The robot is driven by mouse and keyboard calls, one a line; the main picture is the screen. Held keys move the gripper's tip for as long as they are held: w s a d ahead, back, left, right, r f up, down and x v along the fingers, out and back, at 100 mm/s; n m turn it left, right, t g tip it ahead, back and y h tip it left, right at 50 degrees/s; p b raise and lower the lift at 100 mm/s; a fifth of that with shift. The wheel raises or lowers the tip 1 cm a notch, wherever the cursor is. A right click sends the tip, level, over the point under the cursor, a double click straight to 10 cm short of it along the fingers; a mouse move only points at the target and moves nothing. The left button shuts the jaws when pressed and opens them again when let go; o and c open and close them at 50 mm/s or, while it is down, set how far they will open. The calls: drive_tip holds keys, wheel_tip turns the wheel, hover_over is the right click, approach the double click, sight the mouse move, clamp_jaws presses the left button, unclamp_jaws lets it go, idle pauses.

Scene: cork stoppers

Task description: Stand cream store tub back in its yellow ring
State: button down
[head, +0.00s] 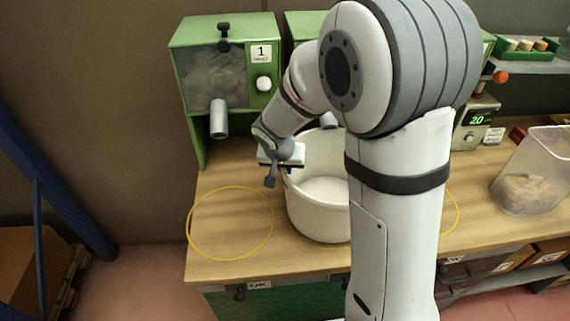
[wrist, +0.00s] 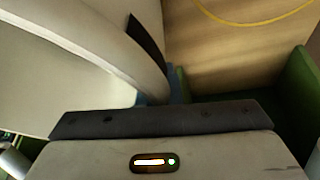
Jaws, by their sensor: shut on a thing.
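The cream tub (head: 305,213) is a wide, open, round vessel, upright at the middle of the wooden bench. Its right side is hidden behind my arm. My gripper (head: 283,168) is shut on the left rim of the tub. In the wrist view the tub's pale wall (wrist: 60,62) fills the left side. A yellow ring (head: 228,261) is marked on the bench left of the tub and is empty. Part of a yellow ring also shows in the wrist view (wrist: 262,23). I cannot tell whether the tub's base touches the bench.
Another yellow ring (head: 458,210) shows partly right of my arm. A green dispenser (head: 222,75) labelled 1 stands behind the left ring, its spout facing forward. A clear bin (head: 530,180) and a scale reading 20 (head: 477,120) stand at right. The bench's left front is clear.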

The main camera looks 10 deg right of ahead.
drive_tip(key=shift+w+f, duration=0.15)
drive_tip(key=shift+f, duration=0.15)
drive_tip(key=shift+d+f+b, duration=0.1)
drive_tip(key=shift+f+b, duration=0.25)
drive_tip(key=shift+f, duration=0.25)
drive_tip(key=c, duration=1.6)
unclamp_jaws()
drive_tip(key=shift+r, duration=0.3)
drive_tip(key=b+v, duration=0.1)
drive_tip(key=v, duration=1)
drive_tip(key=s+d+r+n+y, duration=0.1)
drive_tip(key=s+d, duration=0.4)
drive_tip(key=s, duration=0.4)
drive_tip(key=s+d+r+n, duration=0.1)
drive_tip(key=s+d, duration=0.3)
drive_tip(key=s, duration=0.6)
drive_tip(key=shift+s+d+r+n+g+y, duration=0.2)
drive_tip(key=shift+d+r+n+g+y, duration=0.1)
drive_tip(key=shift+d+n+g+y, duration=0.1)
